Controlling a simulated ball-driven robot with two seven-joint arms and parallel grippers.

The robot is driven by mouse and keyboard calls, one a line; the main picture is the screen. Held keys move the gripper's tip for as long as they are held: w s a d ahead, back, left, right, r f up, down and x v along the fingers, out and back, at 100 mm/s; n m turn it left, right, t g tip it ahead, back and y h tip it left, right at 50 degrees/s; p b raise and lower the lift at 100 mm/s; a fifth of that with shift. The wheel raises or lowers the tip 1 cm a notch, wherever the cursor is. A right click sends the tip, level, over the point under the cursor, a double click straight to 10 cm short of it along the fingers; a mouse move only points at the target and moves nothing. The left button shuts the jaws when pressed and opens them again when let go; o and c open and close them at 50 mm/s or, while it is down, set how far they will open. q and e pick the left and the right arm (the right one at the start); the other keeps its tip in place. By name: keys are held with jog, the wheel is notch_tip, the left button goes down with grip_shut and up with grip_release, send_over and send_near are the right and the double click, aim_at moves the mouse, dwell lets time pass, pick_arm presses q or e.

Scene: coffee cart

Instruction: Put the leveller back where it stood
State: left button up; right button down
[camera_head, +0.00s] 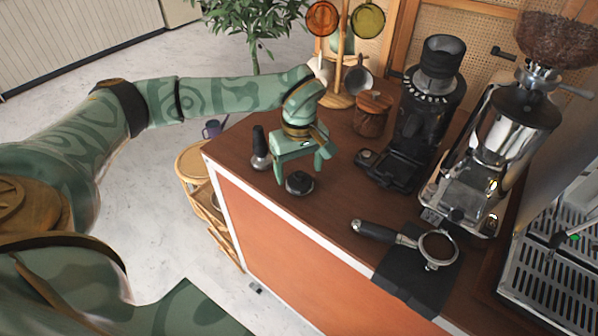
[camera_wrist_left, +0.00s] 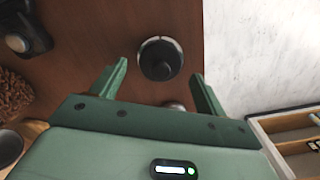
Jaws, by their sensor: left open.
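The leveller (camera_head: 299,184), a low black puck with a shiny rim, stands on the brown counter near its front edge. In the left wrist view the leveller (camera_wrist_left: 160,58) appears from above, between the two fingertips with a gap on each side. My left gripper (camera_head: 299,172) is open and points down just above and behind the leveller. The left gripper (camera_wrist_left: 160,70) holds nothing. My right gripper is not in view.
The tamper (camera_head: 260,150) stands upright left of my gripper, near the counter's left edge. A wooden jar (camera_head: 371,118), black grinder (camera_head: 420,115) and silver grinder (camera_head: 490,150) stand to the right. A portafilter (camera_head: 438,248) rests on a black mat (camera_head: 405,284). Bare counter lies between.

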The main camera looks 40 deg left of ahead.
aim_at(299, 174)
pick_arm(q)
notch_tip(299, 174, up, 10)
jog(key=p, duration=0.2)
jog(key=shift+s, duration=0.1)
